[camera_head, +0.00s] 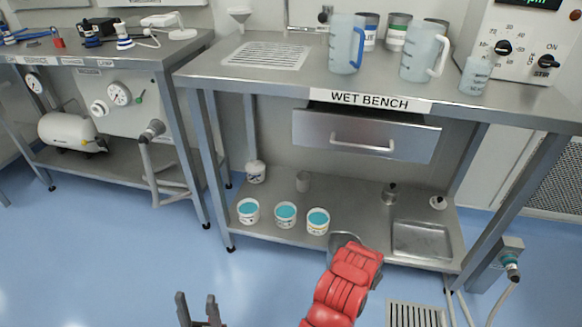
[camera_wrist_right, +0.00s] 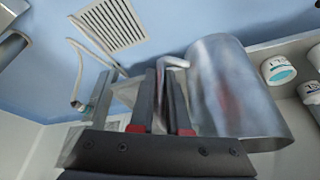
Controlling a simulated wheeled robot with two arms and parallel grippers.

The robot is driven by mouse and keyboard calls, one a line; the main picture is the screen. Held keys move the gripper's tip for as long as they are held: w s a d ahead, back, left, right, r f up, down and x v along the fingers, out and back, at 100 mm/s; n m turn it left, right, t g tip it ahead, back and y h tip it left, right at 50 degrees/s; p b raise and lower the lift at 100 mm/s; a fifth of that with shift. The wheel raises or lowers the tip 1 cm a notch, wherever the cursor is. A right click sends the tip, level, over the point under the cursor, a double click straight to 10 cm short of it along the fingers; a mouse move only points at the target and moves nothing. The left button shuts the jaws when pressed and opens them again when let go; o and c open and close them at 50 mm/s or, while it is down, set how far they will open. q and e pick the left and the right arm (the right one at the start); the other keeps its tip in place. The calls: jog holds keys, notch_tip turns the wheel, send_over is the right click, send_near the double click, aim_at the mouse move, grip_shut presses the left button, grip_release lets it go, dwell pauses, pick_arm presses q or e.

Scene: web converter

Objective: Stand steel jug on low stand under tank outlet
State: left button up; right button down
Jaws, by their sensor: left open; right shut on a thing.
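The steel jug (camera_wrist_right: 235,95) is a shiny metal cylinder in the right wrist view, lying slantwise in that picture. My right gripper (camera_wrist_right: 167,90) is shut on its handle, with the body beside the fingers. In the head view a part of the jug (camera_head: 344,239) shows beyond my red right forearm, which hides the right jaws. My left gripper (camera_head: 197,301) is open and empty at the bottom of the head view. A white horizontal tank (camera_head: 72,131) lies on the left bench's lower shelf. I cannot make out its outlet or the low stand for certain.
The wet bench (camera_head: 260,83) has a lower shelf with three teal-topped tubs (camera_head: 285,214) and a sunken basin (camera_head: 422,239). Plastic jugs (camera_head: 343,45) stand on top. A floor grate (camera_head: 415,314) lies at lower right. Blue floor (camera_head: 100,235) is clear at left.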

jog(key=w+a+r+n+t+y, duration=0.1)
jog(key=w+r+n, duration=0.2)
jog(key=r, duration=0.7)
jog(key=w+a+r+n+y, duration=0.1)
jog(key=w+a+r+n, duration=0.15)
jog(key=r, duration=0.75)
notch_tip(320, 180, up, 16)
jog(key=s+n+y+p, duration=0.1)
jog(key=n+p, duration=0.2)
jog(key=p, duration=2.2)
jog(key=shift+s+d+p, duration=0.35)
jog(key=shift+s+p, duration=0.05)
